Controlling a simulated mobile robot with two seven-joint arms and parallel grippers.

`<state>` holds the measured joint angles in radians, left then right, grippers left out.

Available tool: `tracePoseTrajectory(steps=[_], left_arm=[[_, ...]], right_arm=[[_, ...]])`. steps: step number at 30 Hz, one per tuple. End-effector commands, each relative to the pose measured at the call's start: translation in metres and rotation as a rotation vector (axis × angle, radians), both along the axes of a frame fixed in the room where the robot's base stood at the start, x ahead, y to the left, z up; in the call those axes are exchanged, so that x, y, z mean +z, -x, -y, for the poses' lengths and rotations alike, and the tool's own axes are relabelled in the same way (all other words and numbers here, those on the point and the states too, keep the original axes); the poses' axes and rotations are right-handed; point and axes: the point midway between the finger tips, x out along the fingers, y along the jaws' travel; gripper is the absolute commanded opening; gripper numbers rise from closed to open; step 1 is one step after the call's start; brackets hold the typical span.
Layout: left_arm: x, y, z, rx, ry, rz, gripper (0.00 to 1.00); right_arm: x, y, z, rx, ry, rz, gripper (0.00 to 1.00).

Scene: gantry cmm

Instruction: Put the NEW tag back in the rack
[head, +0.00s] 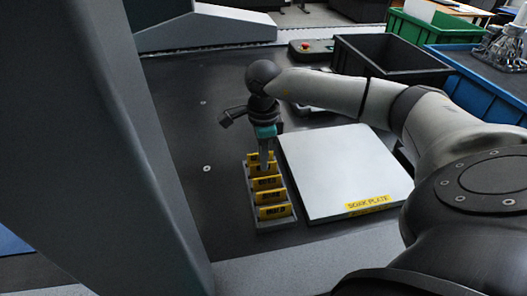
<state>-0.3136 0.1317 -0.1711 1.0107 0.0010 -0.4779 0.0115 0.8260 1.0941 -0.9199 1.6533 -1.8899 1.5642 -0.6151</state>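A small grey rack (276,224) stands on the dark table, left of the white plate. Several yellow tags with dark lettering stand in a row in it. The lettering is too small to read surely, so I cannot tell which is the NEW tag. My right gripper (265,167) points down at the far end of the rack, with its fingertips in front of the farthest yellow tags (254,158). The fingers partly hide those tags, and I cannot tell whether they grip one. My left gripper is not in view.
A white plate labelled SOAK PLATE (345,170) lies right of the rack. A black bin (385,58), a green bin (425,30) and a blue bin (480,85) stand at the back right. A control box with a red button (305,46) is behind. The table left of the rack is clear.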

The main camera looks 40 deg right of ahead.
Motion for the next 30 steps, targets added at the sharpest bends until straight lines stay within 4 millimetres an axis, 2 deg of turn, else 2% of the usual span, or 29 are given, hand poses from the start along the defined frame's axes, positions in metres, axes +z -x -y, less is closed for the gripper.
tracePoseTrajectory(steps=[6,7,15,21,25,30], left_arm=[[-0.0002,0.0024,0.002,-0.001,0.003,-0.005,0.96],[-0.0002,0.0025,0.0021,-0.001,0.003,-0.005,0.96],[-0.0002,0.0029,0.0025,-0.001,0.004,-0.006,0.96],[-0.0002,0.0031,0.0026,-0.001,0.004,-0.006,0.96],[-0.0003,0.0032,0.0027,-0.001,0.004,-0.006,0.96],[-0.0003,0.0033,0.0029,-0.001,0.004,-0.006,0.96]], right_arm=[[0.0004,0.0001,0.0002,0.0,0.0,0.0,0.0],[0.0004,0.0001,0.0002,0.0,0.0,0.0,0.08],[0.0006,0.0001,0.0003,0.0,0.0,0.0,0.38],[0.0006,0.0001,0.0003,0.0,0.0,0.0,0.41],[0.0006,0.0001,0.0003,0.0,0.0,0.0,0.55],[0.0006,0.0001,0.0003,0.0,0.0,0.0,0.55]])
